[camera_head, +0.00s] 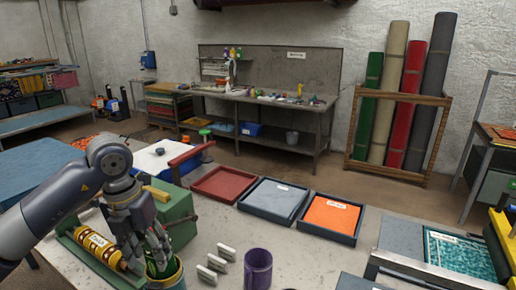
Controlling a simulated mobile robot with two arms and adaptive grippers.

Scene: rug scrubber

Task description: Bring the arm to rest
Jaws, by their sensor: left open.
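My left arm comes in from the left, and its gripper (149,258) points down over the near left part of the worktable (225,223). The gripper is open. Its fingertips are close to a container with a yellow rim (176,276) that has something green in it. I cannot tell whether the fingers touch the container or its contents. My right gripper is not in view.
A green box (178,215) stands right behind the gripper. Red (222,184), grey (272,198) and orange (331,215) trays line the table's back. Small white blocks (217,262) and a purple cup (257,270) stand right of the gripper. The table's middle right is clear.

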